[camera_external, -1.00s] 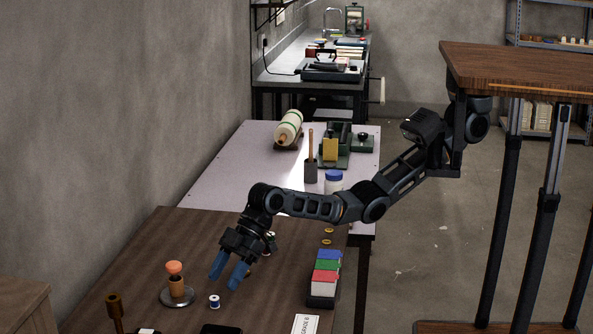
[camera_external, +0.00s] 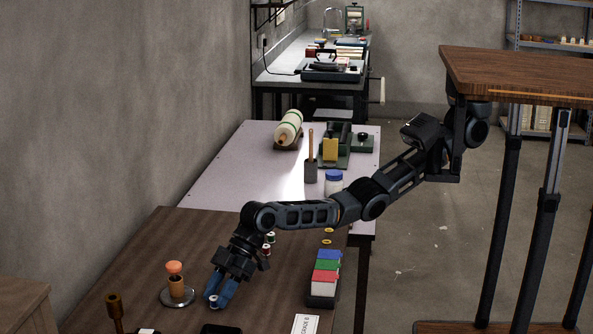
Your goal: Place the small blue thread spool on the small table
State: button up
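The small blue thread spool (camera_external: 213,302) stands on the dark brown wooden table (camera_external: 150,255). My gripper (camera_external: 221,291) is lowered to it, with its blue fingers right at the spool. The fingers partly cover the spool. I cannot tell whether they are closed on it or still apart around it. A lighter wooden surface (camera_external: 22,300), which may be the small table, shows at the lower left edge.
An orange-topped wooden tool on a round metal base (camera_external: 176,288) stands just left of my gripper. A holder with blue, green and red blocks (camera_external: 324,278) is to the right.

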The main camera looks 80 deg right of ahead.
grip_shut()
jog(key=shift+r, duration=0.6)
jog(key=r, duration=0.1)
jog(key=r+p, duration=0.1)
jog(key=r, duration=0.1)
jog(key=shift+w+d+r, duration=0.1)
jog(key=shift+d+r, duration=0.1)
jog(key=shift+d, duration=0.15)
jog(key=d+r+p, duration=0.1)
jog(key=d+r, duration=0.5)
jog(key=d, duration=0.5)
jog(key=shift+w+r+p, duration=0.15)
jog(key=shift+r+p, duration=0.05)
jog(key=shift+p, duration=0.2)
